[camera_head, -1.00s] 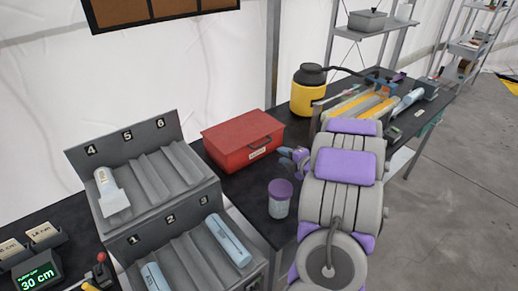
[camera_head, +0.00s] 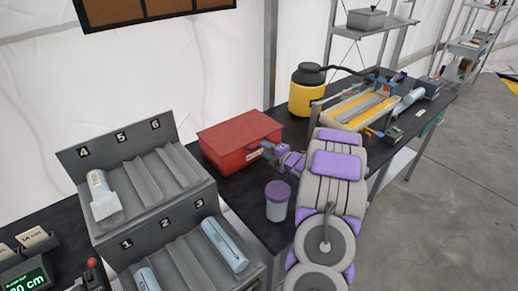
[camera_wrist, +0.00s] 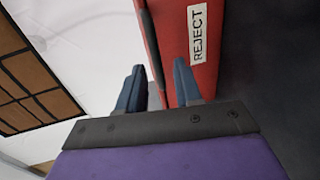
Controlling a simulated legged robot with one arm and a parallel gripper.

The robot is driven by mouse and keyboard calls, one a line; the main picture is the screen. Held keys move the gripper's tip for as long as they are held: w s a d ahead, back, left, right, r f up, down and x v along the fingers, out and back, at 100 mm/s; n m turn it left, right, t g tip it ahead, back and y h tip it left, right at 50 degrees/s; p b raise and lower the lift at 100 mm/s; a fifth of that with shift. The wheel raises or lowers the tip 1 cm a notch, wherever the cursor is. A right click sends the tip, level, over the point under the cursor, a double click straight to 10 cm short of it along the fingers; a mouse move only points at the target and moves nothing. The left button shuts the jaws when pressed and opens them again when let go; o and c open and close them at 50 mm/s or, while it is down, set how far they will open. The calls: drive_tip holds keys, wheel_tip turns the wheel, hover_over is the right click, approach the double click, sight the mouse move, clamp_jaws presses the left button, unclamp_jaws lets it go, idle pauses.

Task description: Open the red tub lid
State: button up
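The red tub (camera_head: 232,147) sits closed on the black bench, its lid (camera_head: 238,130) down. In the wrist view its red front (camera_wrist: 178,30) carries a white REJECT label (camera_wrist: 198,32). A dark bar (camera_wrist: 149,45), perhaps the lid's handle, runs along the red surface toward the gap between my fingers. My gripper (camera_head: 268,150) is at the front right of the tub. In the wrist view my gripper (camera_wrist: 160,82) has its two blue fingers apart, with the bar's near end between or just beyond them. I cannot tell whether they touch it.
A purple-lidded jar (camera_head: 278,203) stands just left of my arm. A grey numbered rack (camera_head: 170,205) with several light tubes is at the left. A yellow canister (camera_head: 307,95) and a tray with yellow strips (camera_head: 362,108) stand behind on the bench.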

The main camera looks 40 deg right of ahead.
sight(258, 147)
drive_tip(key=w, duration=0.3)
drive_tip(key=w+a, duration=0.1)
drive_tip(key=shift+w+f+b, duration=0.3)
drive_tip(key=shift+w, duration=0.05)
drive_tip(key=shift+d, duration=0.3)
drive_tip(key=shift+d+f, duration=0.2)
drive_tip(key=shift+d, duration=0.25)
drive_tip(key=shift+c, duration=1.2)
drive_tip(key=shift+a, duration=0.35)
clamp_jaws()
